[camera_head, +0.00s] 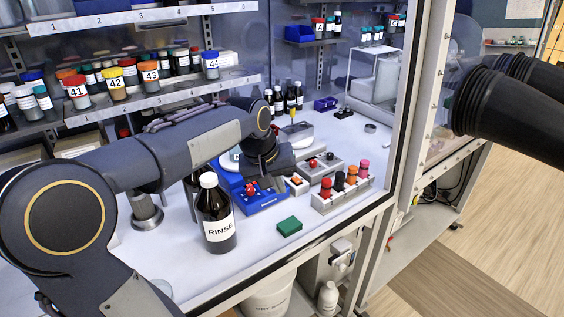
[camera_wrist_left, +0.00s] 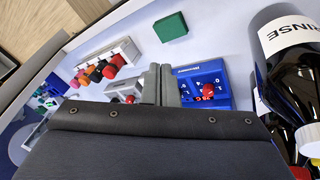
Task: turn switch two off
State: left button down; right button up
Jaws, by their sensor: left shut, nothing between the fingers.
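My left gripper (camera_head: 277,182) is low over the bench between the blue box and the grey boxes. In the left wrist view its fingers (camera_wrist_left: 161,70) are together with nothing held. The blue box (camera_head: 268,203) carries red knobs; one red knob (camera_wrist_left: 208,91) shows beside the fingers in the left wrist view, with small marks around it. A grey box (camera_wrist_left: 112,87) with a red knob (camera_wrist_left: 122,92) is on the other side of the fingers. I cannot read which switch is two. The hand hides part of the blue box. My right gripper is not in view.
A RINSE bottle (camera_head: 216,215) stands close to the left of the blue box. A green block (camera_head: 289,226) lies in front. A grey rack (camera_head: 341,195) with several coloured caps is at the right. Shelves of jars (camera_head: 117,84) stand behind. Black glove ports (camera_head: 490,103) are outside.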

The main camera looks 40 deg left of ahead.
pick_arm(q)
jog(key=w+a+n+g+y, duration=0.1)
jog(key=w+a+n+y, duration=0.2)
jog(key=w, duration=0.7)
jog(key=w+a+n+g+y+b, duration=0.1)
jog(key=w+a+n+y, duration=0.2)
jog(key=w+a, duration=0.4)
jog(key=w+y, duration=0.1)
jog(key=w, duration=0.2)
jog(key=shift+a+r+n+y, duration=0.2)
jog(key=shift+a+n+y, duration=0.1)
jog(key=shift+a+y, duration=0.1)
jog(key=shift+w+f, duration=0.1)
jog(key=p+x, duration=0.2)
jog(key=x, duration=0.8)
jog(key=f, duration=0.2)
jog(key=shift+d+f, duration=0.25)
jog(key=shift+f, duration=0.05)
jog(key=shift+d+f, duration=0.1)
jog(key=shift+f, duration=0.6)
